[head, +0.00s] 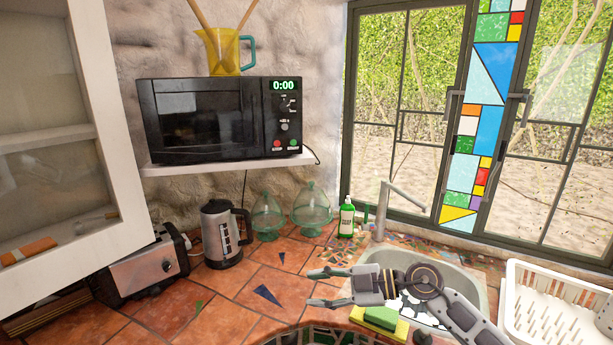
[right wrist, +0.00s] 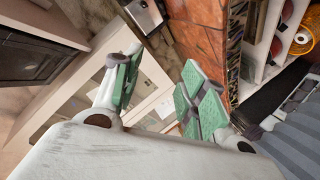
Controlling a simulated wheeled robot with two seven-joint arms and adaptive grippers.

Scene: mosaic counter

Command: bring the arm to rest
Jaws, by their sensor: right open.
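My right gripper (head: 318,287) reaches in from the lower right of the head view and points left. It is above the tiled counter (head: 225,305), in front of the sink. Its two fingers are apart with nothing between them. In the right wrist view the green-padded fingers (right wrist: 160,82) are also spread and empty, with cabinet panels and orange tiles behind them. My left gripper does not show in either view.
The sink (head: 482,296) and tap (head: 383,205) are behind my right wrist. A green and yellow sponge (head: 381,318) is just below it. A white dish rack (head: 507,300) stands right. A kettle (head: 217,238), toaster (head: 135,278) and open cabinet door (head: 118,160) are left.

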